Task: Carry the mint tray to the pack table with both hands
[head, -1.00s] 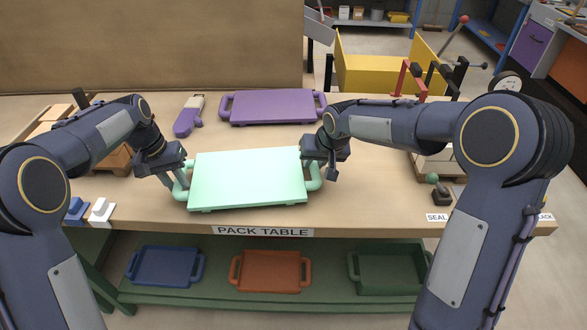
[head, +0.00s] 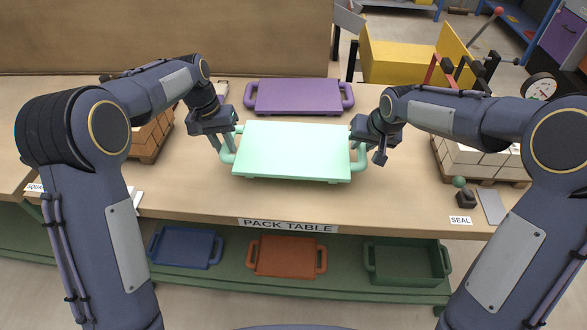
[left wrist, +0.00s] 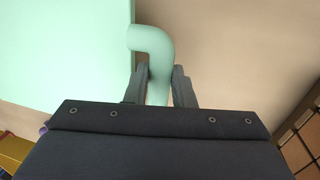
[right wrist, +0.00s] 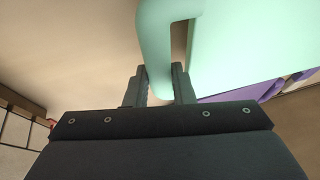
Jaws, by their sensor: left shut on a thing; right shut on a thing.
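The mint tray (head: 292,150) is level over the wooden top of the pack table (head: 200,195), whose front edge bears a PACK TABLE label. I cannot tell whether the tray touches the top. My left gripper (head: 226,146) is shut on its left handle; in the left wrist view the fingers (left wrist: 158,88) straddle the mint bar. My right gripper (head: 368,145) is shut on its right handle; in the right wrist view the fingers (right wrist: 160,85) lie on both sides of the bar. The lower part of each grip is partly hidden in the head view.
A purple tray (head: 298,97) lies just behind the mint tray. Brick pallets stand left (head: 150,138) and right (head: 478,160). A green-knobbed block (head: 464,194) is at the front right. Blue (head: 186,247), orange (head: 287,257) and green (head: 405,262) trays sit on the lower shelf.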

